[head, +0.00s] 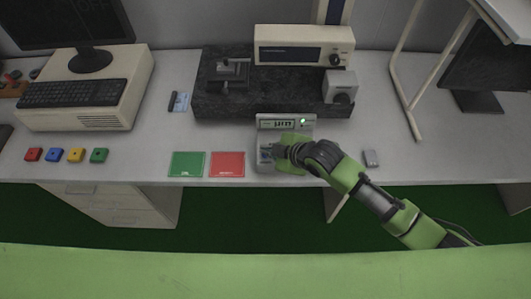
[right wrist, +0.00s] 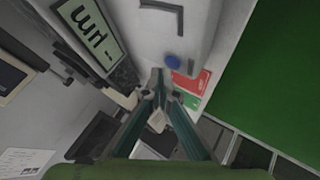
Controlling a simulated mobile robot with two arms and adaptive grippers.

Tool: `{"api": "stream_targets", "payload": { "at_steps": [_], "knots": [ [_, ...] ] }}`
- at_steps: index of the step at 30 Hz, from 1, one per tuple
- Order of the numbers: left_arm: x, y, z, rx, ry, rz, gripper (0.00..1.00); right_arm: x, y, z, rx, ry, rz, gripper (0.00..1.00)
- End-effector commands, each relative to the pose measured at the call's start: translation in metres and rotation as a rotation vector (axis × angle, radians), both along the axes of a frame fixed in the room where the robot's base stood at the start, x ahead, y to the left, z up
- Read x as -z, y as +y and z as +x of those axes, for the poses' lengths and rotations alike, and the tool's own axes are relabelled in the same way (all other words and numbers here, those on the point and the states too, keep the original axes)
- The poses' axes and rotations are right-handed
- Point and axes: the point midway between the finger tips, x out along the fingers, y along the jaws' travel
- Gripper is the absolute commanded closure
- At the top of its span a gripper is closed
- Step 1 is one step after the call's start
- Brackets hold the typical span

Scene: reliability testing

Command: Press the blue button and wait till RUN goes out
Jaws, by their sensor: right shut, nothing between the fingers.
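The tester (head: 285,124) is a light grey unit near the table's front edge. Its display shows dark characters on pale green, which look like "run", and a green lamp (head: 303,121) beside it is lit. The display (right wrist: 92,27) also shows in the right wrist view. The blue button (right wrist: 172,62) is on the tester's top face, just beyond my fingertips. My right gripper (right wrist: 157,88) is shut and empty; whether it touches the button I cannot tell. In the head view my right gripper (head: 268,152) covers the button. My left gripper is out of view.
A green mat (head: 188,164) and a red mat (head: 227,164) lie left of the tester. Several coloured blocks lie farther left. A dark stone slab (head: 225,105) with instruments stands behind. A small grey object (head: 371,158) lies right of my arm.

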Motion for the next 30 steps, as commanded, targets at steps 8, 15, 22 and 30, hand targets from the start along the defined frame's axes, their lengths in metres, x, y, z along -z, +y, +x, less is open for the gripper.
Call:
{"api": "stream_targets", "payload": {
  "at_steps": [8,15,22,30],
  "knots": [
    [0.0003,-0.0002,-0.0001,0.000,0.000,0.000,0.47,0.0037,-0.0001,0.0000,0.000,0.000,0.000,1.00],
    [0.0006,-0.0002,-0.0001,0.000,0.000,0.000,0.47,0.0044,-0.0001,-0.0002,0.000,0.000,0.000,1.00],
    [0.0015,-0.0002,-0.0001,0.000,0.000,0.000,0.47,0.0070,0.0000,-0.0002,0.000,0.000,0.000,1.00],
    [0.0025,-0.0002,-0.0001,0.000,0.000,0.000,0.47,0.0104,0.0001,-0.0004,-0.001,0.001,0.000,1.00]
  ]
}}
